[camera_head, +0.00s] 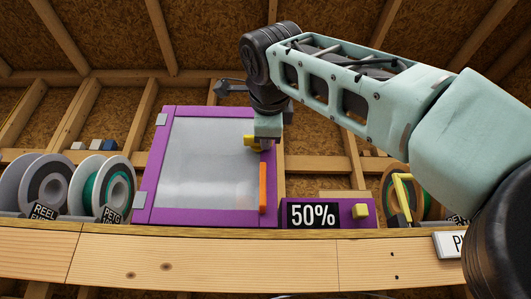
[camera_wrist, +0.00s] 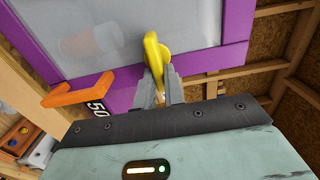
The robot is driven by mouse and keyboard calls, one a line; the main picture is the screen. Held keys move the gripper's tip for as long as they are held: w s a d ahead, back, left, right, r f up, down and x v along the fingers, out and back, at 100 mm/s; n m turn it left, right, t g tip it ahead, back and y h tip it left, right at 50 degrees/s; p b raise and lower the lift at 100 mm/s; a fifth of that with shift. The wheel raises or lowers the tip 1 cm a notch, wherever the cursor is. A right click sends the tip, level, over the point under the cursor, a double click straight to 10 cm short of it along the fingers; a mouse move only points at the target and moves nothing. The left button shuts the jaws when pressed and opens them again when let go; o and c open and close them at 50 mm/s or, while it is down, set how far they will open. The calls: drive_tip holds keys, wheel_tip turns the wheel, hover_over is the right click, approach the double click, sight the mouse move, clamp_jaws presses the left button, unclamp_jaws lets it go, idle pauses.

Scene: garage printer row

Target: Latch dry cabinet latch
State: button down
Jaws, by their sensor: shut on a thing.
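The dry cabinet (camera_head: 205,165) has a purple frame and a clear grey pane, and its door looks closed. Its purple frame also shows in the wrist view (camera_wrist: 205,62). The yellow latch (camera_head: 249,141) is on the upper right side of the frame; in the wrist view the latch (camera_wrist: 153,52) stands up between my fingertips. My gripper (camera_head: 264,143) comes down at that side, and in the wrist view my gripper (camera_wrist: 160,80) is shut on the latch. The orange handle (camera_head: 263,188) is below the latch and apart from my gripper. Part of the latch is hidden by my fingers.
A purple box with a 50% display (camera_head: 313,215) and a yellow knob (camera_head: 360,211) sits right of the cabinet. Filament reels (camera_head: 103,188) stand at left. A yellow bracket (camera_head: 403,193) and another reel are at right. The wooden shelf edge (camera_head: 200,255) runs in front.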

idle(0.4)
drive_tip(key=c, duration=1.5)
unclamp_jaws()
drive_tip(key=s+b, duration=0.1)
drive_tip(key=s, duration=0.4)
drive_tip(key=s+b, duration=0.1)
drive_tip(key=s, duration=0.5)
drive_tip(key=s+b, duration=0.1)
drive_tip(key=s, duration=0.5)
drive_tip(key=shift+s+a, duration=0.2)
drive_tip(key=shift+a, duration=0.1)
